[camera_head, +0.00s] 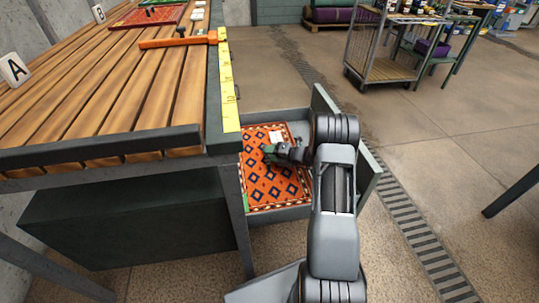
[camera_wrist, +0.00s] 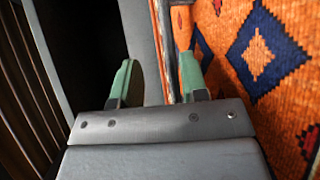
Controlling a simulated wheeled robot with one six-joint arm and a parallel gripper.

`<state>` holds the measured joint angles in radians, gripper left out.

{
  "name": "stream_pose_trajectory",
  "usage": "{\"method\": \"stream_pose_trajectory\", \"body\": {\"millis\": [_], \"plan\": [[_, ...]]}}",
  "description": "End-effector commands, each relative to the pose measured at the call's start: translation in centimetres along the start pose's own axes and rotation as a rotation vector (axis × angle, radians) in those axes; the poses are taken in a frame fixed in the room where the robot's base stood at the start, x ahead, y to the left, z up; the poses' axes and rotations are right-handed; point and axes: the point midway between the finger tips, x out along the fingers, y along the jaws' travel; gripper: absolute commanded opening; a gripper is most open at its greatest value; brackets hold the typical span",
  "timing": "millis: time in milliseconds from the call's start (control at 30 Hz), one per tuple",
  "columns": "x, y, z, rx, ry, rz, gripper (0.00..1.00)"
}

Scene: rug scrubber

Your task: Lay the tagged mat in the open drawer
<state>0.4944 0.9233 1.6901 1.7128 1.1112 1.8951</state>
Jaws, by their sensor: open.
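The orange-red patterned mat (camera_head: 262,185) with dark blue diamonds lies flat in the open drawer (camera_head: 281,213). A small white tag (camera_head: 277,137) shows near its far end. My gripper (camera_head: 270,151) is low over the drawer, above the mat's far part, and hides some of it. In the wrist view my gripper (camera_wrist: 156,78) is open, with green fingertips apart and no mat held between them. The mat (camera_wrist: 235,40) fills the right side of that view, its edge close by the right finger. Whether a finger touches it cannot be told.
The slatted bench (camera_head: 110,95) stands left of the drawer. On it are an orange-handled tool (camera_head: 180,41), a red mat (camera_head: 150,16) and a yellow measuring strip (camera_head: 227,85). A wire cart (camera_head: 385,70) stands at the back right. Floor right of the drawer is clear.

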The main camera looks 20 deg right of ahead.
Motion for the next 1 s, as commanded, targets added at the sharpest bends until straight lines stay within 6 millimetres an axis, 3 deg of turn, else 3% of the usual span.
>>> {"method": "stream_pose_trajectory", "body": {"millis": [200, 500, 700, 1000], "plan": [[-4.7, 0.3, 0.2, 0.005, -0.005, -0.003, 0.4], [-9.6, 0.2, 0.1, 0.004, -0.002, -0.001, 0.4], [-11.1, 0.0, 0.0, 0.002, -0.001, -0.002, 0.4], [-11.4, -0.1, 0.0, 0.002, 0.0, -0.001, 0.4]]}}
